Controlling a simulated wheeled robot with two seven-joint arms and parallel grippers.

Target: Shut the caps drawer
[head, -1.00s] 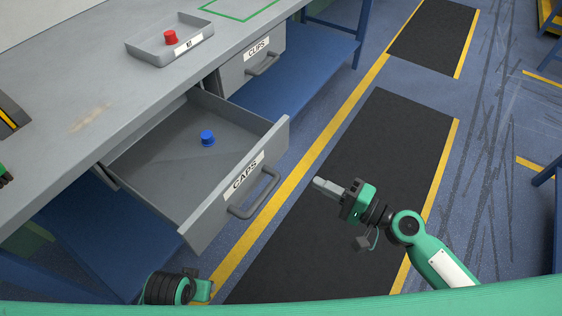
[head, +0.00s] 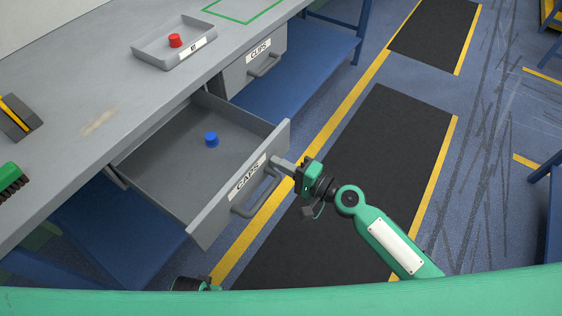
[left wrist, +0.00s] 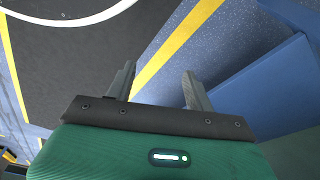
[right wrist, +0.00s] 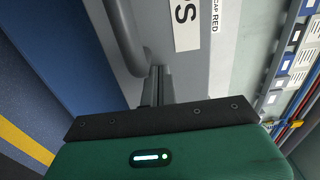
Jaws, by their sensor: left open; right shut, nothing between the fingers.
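The grey caps drawer (head: 170,176) is pulled out from under the bench, with a blue cap (head: 211,139) inside it. Its front panel (head: 215,218) carries a CAPS label and a bar handle (head: 258,198). My right gripper (head: 277,162) is shut and empty, its fingertips at the front panel near the handle's far end. In the right wrist view the shut fingers (right wrist: 158,75) point at the panel beside the handle (right wrist: 124,38); contact cannot be told. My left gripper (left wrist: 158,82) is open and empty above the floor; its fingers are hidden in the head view.
The clips drawer (head: 255,66) beyond is shut. On the bench (head: 75,170) are a tray (head: 160,59) with a red cap (head: 175,40), a green brush (head: 12,178) and a black-and-yellow item (head: 18,118). Black mats (head: 375,150) cover open floor at the right.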

